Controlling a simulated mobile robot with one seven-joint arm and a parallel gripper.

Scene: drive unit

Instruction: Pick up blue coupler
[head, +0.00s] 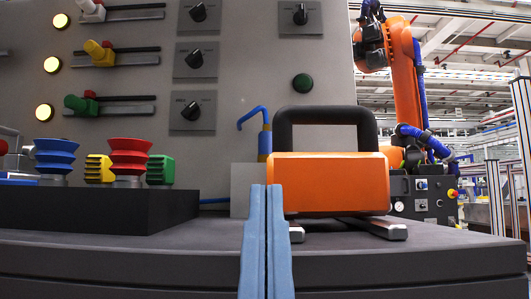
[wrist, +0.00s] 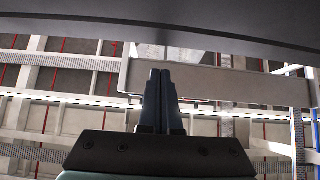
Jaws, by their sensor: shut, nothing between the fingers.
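A blue ribbed, bellows-shaped piece (head: 57,155) stands on the dark raised block at the left in the head view. A flatter blue piece (head: 18,179) shows in part at the left edge. I cannot tell which of them is the blue coupler. My gripper (head: 267,188) rises from the bottom middle of the head view, fingers pointing up and pressed together, empty. It is well to the right of the blue pieces and in front of the orange case. The wrist view shows the shut fingers (wrist: 160,75) against the ceiling, with no blue piece in sight.
A red bellows piece (head: 130,152), yellow (head: 98,169) and green (head: 160,170) ribbed pieces share the dark block (head: 110,210). An orange case (head: 330,185) with a black handle stands right of centre. A panel with knobs and sliders rises behind. A dark surface (wrist: 230,30) crosses the wrist view's top.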

